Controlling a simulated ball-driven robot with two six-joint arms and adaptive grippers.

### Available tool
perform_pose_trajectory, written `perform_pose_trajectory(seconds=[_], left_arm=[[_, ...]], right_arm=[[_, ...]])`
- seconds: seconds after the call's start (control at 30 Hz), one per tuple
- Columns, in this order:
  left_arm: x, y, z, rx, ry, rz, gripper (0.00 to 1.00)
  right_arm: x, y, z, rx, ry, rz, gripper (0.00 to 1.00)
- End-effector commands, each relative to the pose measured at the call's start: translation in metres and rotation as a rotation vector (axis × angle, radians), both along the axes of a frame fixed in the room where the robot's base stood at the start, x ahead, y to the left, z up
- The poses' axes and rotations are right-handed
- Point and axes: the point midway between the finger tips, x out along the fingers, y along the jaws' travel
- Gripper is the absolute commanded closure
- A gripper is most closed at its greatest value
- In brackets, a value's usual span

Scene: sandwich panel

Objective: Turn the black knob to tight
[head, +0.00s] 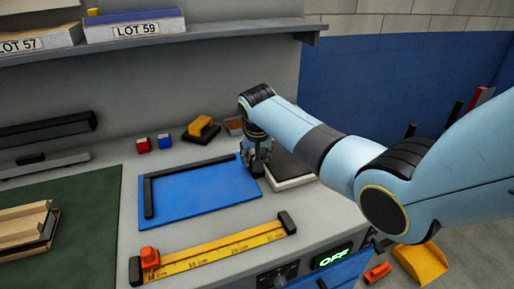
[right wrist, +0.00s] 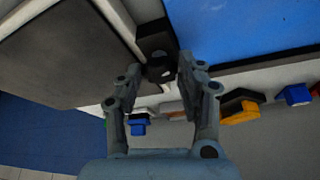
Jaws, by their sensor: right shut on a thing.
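My right gripper (head: 257,162) reaches down at the right edge of the blue board on the bench. In the right wrist view, its fingers (right wrist: 161,65) are closed around a small black knob (right wrist: 160,70) beside a black block (right wrist: 154,38). The block sits between the blue board (right wrist: 245,28) and a dark-topped pale slab (right wrist: 65,55). In the head view the knob is mostly hidden by the gripper. No tight marking can be read. My left gripper is not in view.
A yellow ruler (head: 215,251) with an orange slider (head: 150,258) lies at the front. Red and blue blocks (head: 164,141) and a yellow-and-black item (head: 201,128) stand behind the blue board. A display reading OFF (head: 333,258) is on the bench front.

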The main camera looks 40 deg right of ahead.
Motion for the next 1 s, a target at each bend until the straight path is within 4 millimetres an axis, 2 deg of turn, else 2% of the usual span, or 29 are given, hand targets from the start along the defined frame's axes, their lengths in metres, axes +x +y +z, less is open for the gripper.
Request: perform_pose_trajectory(seconds=[0.17,0.47,1.0], left_arm=[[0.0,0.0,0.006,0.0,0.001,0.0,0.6],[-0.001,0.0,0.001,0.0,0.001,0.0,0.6],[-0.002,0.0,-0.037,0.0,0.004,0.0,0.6]], right_arm=[[0.002,0.002,0.002,0.001,-0.002,-0.166,0.94],[0.004,0.003,0.0,0.002,-0.003,-0.452,0.94],[0.008,0.003,-0.003,0.002,-0.004,-0.966,0.94]])
